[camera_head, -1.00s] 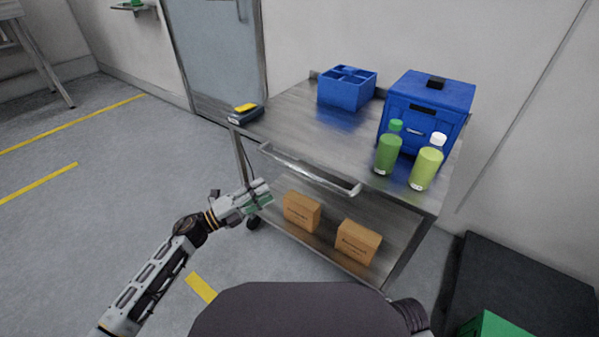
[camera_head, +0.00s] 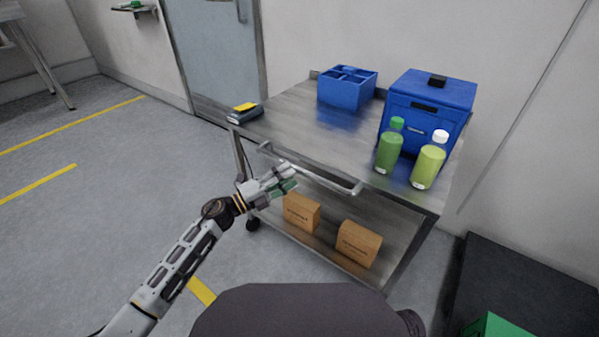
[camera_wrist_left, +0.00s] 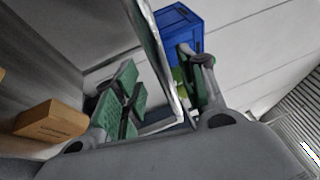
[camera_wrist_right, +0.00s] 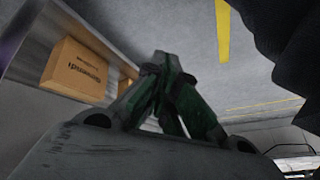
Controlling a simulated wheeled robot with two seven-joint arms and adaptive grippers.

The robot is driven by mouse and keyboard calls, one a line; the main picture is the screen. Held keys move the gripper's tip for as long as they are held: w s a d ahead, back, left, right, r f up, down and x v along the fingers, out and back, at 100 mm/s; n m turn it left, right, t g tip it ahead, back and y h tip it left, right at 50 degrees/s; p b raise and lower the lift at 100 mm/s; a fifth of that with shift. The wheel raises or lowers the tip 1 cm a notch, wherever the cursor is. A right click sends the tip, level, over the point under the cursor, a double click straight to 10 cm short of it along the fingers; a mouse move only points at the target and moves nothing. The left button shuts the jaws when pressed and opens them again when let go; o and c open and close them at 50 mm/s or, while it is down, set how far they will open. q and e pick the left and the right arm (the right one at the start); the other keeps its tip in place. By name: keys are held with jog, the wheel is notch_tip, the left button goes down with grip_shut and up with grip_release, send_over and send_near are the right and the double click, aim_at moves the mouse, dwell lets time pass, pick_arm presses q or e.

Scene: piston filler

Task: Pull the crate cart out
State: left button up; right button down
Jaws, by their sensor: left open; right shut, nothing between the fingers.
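The metal crate cart (camera_head: 290,127) stands against the wall with its handle bar (camera_head: 335,181) towards me. My left gripper (camera_head: 291,178) is open at the left half of the bar and covers part of it. In the left wrist view, the handle bar (camera_wrist_left: 158,60) runs between the two green-padded fingers of the left gripper (camera_wrist_left: 162,92), with no clear contact. My right gripper (camera_wrist_right: 168,75) is shut and empty in the right wrist view, low beside the cart's lower shelf. It is out of the head view.
The top carries a blue crate (camera_head: 347,90), a blue box (camera_head: 440,95), a green bottle (camera_head: 389,153), a yellow-green bottle (camera_head: 427,167) and a scanner-like device (camera_head: 245,113). Cardboard boxes (camera_head: 358,243) sit below. A dark platform (camera_head: 525,285) is at right. Floor at left is clear.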

aim_at(300, 170)
pick_arm(q)
jog(key=shift+b+x, duration=0.45)
jog(key=shift+x, duration=2)
pick_arm(e)
jog(key=shift+s+a+f, duration=0.1)
jog(key=shift+s+f, duration=0.05)
jog(key=shift+f, duration=0.55)
jog(key=shift+s+a+f, duration=0.1)
jog(key=shift+f, duration=0.6)
pick_arm(q)
jog(key=shift+c, duration=0.2)
pick_arm(e)
jog(key=shift+w+r, duration=0.15)
jog(key=shift+r, duration=0.05)
pick_arm(q)
grip_shut()
